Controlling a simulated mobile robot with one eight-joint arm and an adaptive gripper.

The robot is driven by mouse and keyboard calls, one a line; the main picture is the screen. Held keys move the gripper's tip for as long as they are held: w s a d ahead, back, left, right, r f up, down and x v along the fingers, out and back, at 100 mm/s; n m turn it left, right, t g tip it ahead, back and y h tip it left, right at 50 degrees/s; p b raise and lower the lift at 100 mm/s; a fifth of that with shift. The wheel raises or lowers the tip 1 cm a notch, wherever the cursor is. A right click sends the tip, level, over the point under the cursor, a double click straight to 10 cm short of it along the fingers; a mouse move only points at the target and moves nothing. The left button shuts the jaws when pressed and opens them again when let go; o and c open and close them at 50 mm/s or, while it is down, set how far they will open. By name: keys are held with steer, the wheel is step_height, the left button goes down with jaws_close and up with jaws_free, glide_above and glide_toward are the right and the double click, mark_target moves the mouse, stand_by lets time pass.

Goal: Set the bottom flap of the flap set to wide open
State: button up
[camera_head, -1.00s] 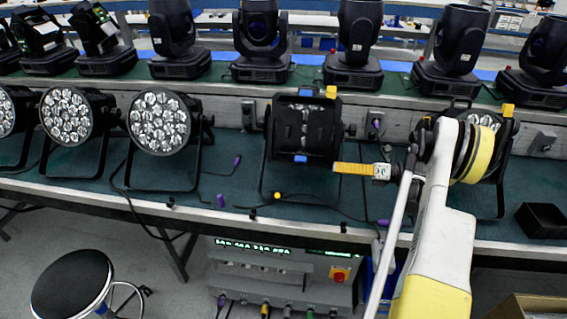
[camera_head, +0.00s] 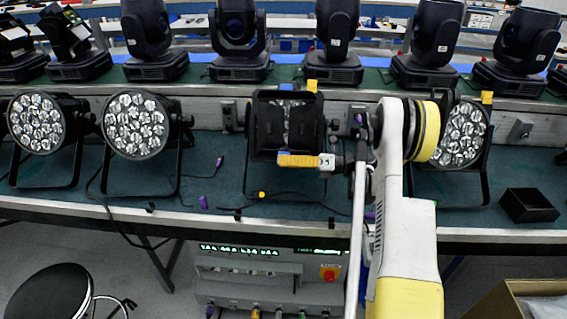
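The flap set (camera_head: 263,124) is a black square frame of flaps on the front of the middle par can. It shows dark flap faces around a narrow opening with the lamp cells behind. A blue tab (camera_head: 288,87) is at its top edge. The bottom flap's edge lies behind my gripper, and its blue tab is hidden. My gripper (camera_head: 284,160) has a yellow finger part pointing left, across the lower edge of the flap set. I cannot tell whether it touches the flap. The fingers are seen side-on, so their opening does not show.
Par cans stand left (camera_head: 137,124) and right (camera_head: 462,135) of the flap set; my arm partly covers the right one. An open black box (camera_head: 528,206) sits at the right. Cables lie on the green bench (camera_head: 225,190). Moving-head lamps (camera_head: 239,40) line the shelf behind.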

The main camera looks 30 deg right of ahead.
steer(key=shift+s+r, duration=0.1)
jaws_close()
stand_by(1.2)
steer(key=shift+c, duration=0.9)
jaws_free()
steer(key=shift+o, duration=0.9)
steer(key=shift+w+d, duration=0.15)
steer(key=shift+w, duration=0.05)
steer(key=shift+s, duration=0.1)
steer(key=v, duration=1.1)
steer(key=shift+s+d, duration=0.25)
steer(key=shift+s, duration=0.1)
